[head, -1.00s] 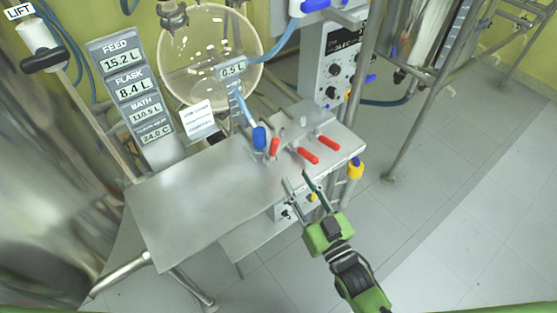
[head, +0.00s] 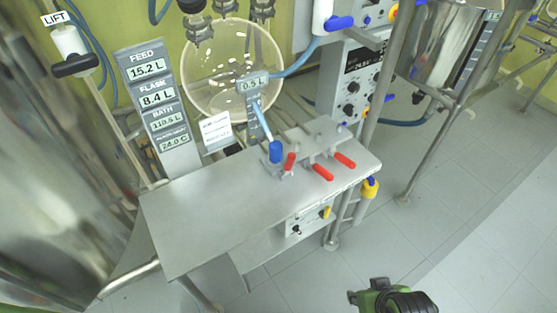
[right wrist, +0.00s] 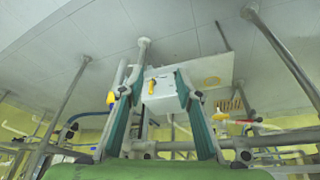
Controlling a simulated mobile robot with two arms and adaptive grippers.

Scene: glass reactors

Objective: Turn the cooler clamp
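I cannot tell which fitting is the cooler clamp. Several small levers stand at the right end of the metal table: an upright blue handle (head: 275,152), a short red handle (head: 289,162) and two lying red handles (head: 321,172) (head: 345,160). Metal clamp-like fittings (head: 262,10) hang at the top edge. My right gripper shows at the bottom right of the head view as a green body (head: 382,296), away from the table. In the right wrist view its two fingers (right wrist: 157,80) are apart with nothing between them. My left gripper is not in view.
The metal table (head: 205,220) fills the middle. A white box with a yellow knob (head: 326,212) sits under its right end. A round glass vessel (head: 225,70), display panel (head: 150,95) and control unit (head: 350,85) stand behind. Upright poles (head: 440,145) stand right; floor is free front right.

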